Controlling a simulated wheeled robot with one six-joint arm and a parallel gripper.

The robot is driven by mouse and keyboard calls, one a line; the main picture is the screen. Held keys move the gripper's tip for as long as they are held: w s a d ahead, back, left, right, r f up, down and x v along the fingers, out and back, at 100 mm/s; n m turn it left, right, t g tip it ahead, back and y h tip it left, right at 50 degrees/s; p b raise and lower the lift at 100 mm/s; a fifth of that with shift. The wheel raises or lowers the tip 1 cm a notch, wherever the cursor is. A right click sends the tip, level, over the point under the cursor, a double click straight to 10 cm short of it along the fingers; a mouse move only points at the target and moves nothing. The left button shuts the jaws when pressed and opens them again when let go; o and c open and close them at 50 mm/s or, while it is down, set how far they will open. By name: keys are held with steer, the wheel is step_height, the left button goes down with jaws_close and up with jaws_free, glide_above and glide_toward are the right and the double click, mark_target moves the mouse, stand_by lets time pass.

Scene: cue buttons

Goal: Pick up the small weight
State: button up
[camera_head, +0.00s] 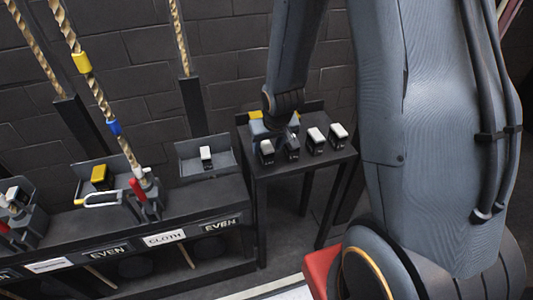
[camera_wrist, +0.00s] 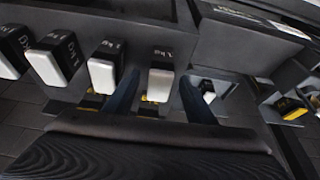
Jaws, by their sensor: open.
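Several small weights with black bodies and white ends stand in a row on a small dark table (camera_head: 262,168). In the head view I see the leftmost weight (camera_head: 266,148), a second (camera_head: 293,152) and others to the right. My gripper (camera_head: 281,135) is over the left part of this row. In the wrist view my gripper (camera_wrist: 160,102) is open, with a finger on each side of a weight marked 1 kg (camera_wrist: 160,83). I cannot tell whether the fingers touch it. Other weights stand left of it there, and the lettering I can read also looks like 1 kg.
A lone white-topped weight (camera_head: 206,153) sits in a tray on the long dark bench (camera_head: 215,195). A yellow block (camera_head: 100,177) sits further left. Ropes (camera_head: 182,40) hang by the brick wall. Yellow parts also show behind my gripper on the small table.

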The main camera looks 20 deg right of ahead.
steer(key=shift+p+x, duration=0.5)
steer(key=shift+x, duration=1.65)
jaws_close()
steer(key=shift+r, duration=0.1)
